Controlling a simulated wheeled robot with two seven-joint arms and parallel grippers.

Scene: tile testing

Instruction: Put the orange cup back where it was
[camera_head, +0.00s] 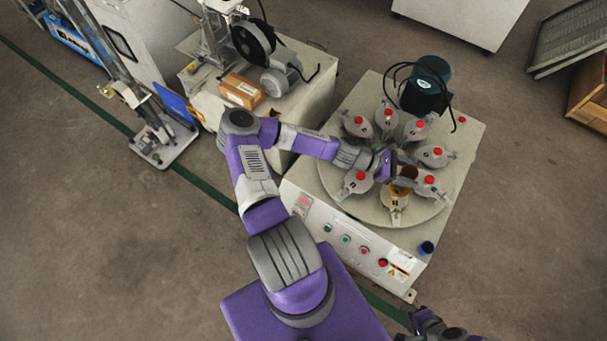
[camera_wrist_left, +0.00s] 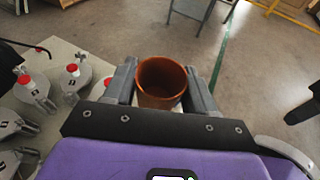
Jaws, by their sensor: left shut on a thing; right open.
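The orange-brown cup (camera_wrist_left: 160,82) is held between the two fingers of my left gripper (camera_head: 398,168), its open mouth showing in the left wrist view. In the head view the cup (camera_head: 408,172) is small and partly hidden by the gripper, above the right side of the round turntable (camera_head: 335,192). A gold-coloured station (camera_head: 395,204) without a visible red knob sits at the turntable's front, just below the gripper. My right gripper (camera_head: 428,320) is at the bottom edge, partly cut off, away from the machine.
Several grey lidded pots with red knobs, such as this one (camera_head: 358,182), ring the turntable close around the left gripper. A dark motor (camera_head: 426,84) with looping cables stands behind. The front panel has buttons (camera_head: 345,239). A cardboard box (camera_head: 241,91) sits on another machine.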

